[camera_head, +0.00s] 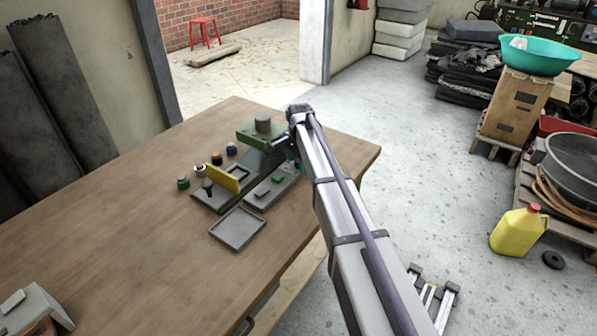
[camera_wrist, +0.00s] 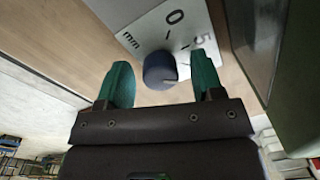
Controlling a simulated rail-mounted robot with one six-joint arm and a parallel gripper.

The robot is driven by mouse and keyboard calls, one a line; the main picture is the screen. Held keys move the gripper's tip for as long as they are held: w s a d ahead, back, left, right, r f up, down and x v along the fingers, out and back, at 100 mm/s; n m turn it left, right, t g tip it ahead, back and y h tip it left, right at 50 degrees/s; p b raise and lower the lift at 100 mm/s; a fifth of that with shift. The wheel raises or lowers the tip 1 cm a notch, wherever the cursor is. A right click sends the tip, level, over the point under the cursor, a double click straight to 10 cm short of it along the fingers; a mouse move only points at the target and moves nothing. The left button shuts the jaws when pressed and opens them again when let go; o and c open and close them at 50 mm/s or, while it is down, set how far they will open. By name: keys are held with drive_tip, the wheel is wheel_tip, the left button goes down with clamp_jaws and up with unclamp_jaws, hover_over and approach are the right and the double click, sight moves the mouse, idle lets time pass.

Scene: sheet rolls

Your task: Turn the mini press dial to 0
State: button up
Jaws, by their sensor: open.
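The mini press (camera_head: 258,137) is green with a grey round top and stands on the wooden table, partly behind my arm in the head view. In the wrist view, its dark blue round dial (camera_wrist: 158,68) sits by a white scale plate (camera_wrist: 150,28) marked 0, 5 and mm. A pale line on the dial points to the right in the picture, away from the 0. My gripper (camera_wrist: 162,72) is open, with one green finger on each side of the dial and visible gaps between. In the head view the gripper is mostly hidden by my arm.
A yellow plate (camera_head: 224,178), several small coloured knobs (camera_head: 216,159) and a flat grey tray (camera_head: 238,229) lie near the press. A grey device (camera_head: 35,308) sits at the near left table corner.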

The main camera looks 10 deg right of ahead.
drive_tip(key=shift+c, duration=0.3)
drive_tip(key=c, duration=0.9)
drive_tip(key=shift+o, duration=0.2)
